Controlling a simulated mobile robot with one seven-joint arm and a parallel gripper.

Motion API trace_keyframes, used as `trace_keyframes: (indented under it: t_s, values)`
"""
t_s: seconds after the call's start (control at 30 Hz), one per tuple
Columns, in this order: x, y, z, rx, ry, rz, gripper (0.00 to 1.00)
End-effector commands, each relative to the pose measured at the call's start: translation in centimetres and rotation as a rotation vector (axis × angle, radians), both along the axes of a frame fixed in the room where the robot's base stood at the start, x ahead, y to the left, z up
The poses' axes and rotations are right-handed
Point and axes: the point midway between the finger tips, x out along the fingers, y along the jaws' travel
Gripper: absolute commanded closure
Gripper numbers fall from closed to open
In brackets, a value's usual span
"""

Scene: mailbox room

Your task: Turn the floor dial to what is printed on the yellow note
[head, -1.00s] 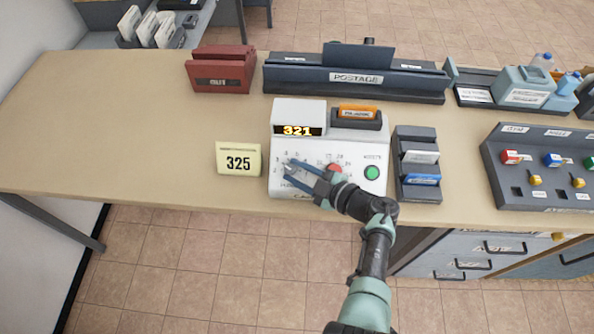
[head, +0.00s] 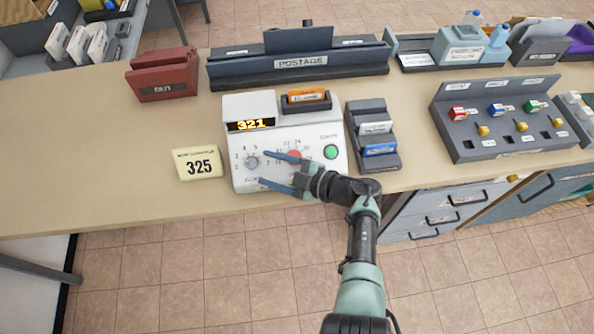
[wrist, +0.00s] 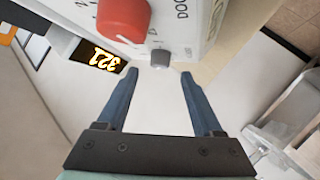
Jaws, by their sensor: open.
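A white machine (head: 237,108) stands on the counter with an orange-lit display (head: 248,124) reading 321, which also shows upside down in the wrist view (wrist: 104,60). Its front has a grey dial (head: 252,162) at left, ringed by numbers, and a red knob (head: 294,157), large in the wrist view (wrist: 123,17). Which is labelled floor is too small to read. A yellow note (head: 199,165) left of the machine reads 325. My gripper (head: 265,168) is open and empty, its fingers low before the machine's front. In the wrist view a small grey knob (wrist: 158,57) lies beyond the fingertips.
A green button (head: 330,152) is at the machine's right. A dark card holder (head: 367,109) stands close by on the right, then a key panel (head: 470,140). A postage rack (head: 300,70) is behind. The counter (head: 90,140) is clear at left.

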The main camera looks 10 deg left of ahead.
Motion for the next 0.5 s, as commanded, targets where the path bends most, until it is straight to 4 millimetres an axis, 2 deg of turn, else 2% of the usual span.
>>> trace_keyframes:
  t_s: [0.03,0.23,0.4,0.5]
  values:
    - [-0.3,-1.3,0.6,0.000,-0.001,-0.006,0.32]
    - [-1.7,-5.0,1.7,-0.001,0.000,-0.004,0.32]
    - [-2.5,-7.1,2.3,-0.001,0.001,-0.002,0.32]
    - [-2.8,-7.7,2.5,0.000,0.001,-0.001,0.32]
